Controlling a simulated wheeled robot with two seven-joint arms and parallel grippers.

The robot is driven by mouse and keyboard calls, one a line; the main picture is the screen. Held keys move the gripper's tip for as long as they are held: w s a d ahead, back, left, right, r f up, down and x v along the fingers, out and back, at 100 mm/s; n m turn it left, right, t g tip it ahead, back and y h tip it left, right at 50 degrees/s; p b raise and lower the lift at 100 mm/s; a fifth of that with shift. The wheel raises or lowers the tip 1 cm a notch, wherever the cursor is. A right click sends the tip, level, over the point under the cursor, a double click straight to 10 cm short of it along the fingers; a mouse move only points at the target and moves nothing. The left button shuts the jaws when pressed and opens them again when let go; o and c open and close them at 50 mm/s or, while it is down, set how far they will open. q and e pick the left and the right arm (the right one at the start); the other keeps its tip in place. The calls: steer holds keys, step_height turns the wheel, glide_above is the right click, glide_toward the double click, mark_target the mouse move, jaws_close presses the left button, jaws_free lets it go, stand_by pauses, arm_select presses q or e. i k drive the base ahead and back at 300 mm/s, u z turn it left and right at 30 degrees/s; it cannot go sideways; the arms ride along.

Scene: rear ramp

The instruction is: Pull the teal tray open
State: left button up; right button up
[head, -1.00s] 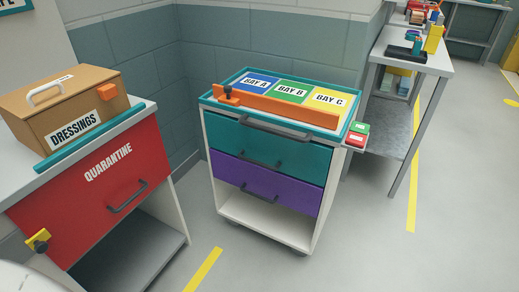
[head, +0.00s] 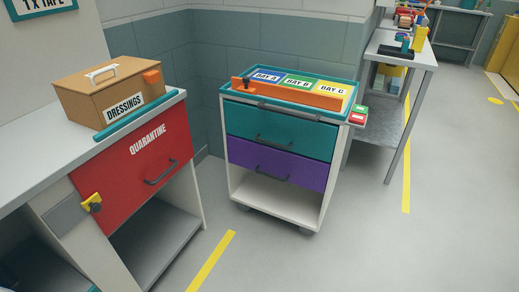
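The teal tray (head: 278,135) is the upper drawer of a white cart (head: 316,214) in the middle of the head view. It looks shut, with its front flush above the purple drawer (head: 275,163). A dark bar handle (head: 274,141) runs across its front. Another dark bar (head: 290,112) runs along the cart's top front edge, above the teal front. Neither of my grippers shows in the view.
A red QUARANTINE drawer (head: 125,180) sits in a bench at left, with a DRESSINGS box (head: 108,90) on top. An orange bar (head: 290,95) crosses the cart top. A grey table (head: 390,50) stands behind right. Floor right of the cart is clear.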

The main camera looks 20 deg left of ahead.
mark_target(316, 141)
steer(key=u, duration=0.8)
steer(key=i, duration=1.55)
steer(key=z, duration=0.25)
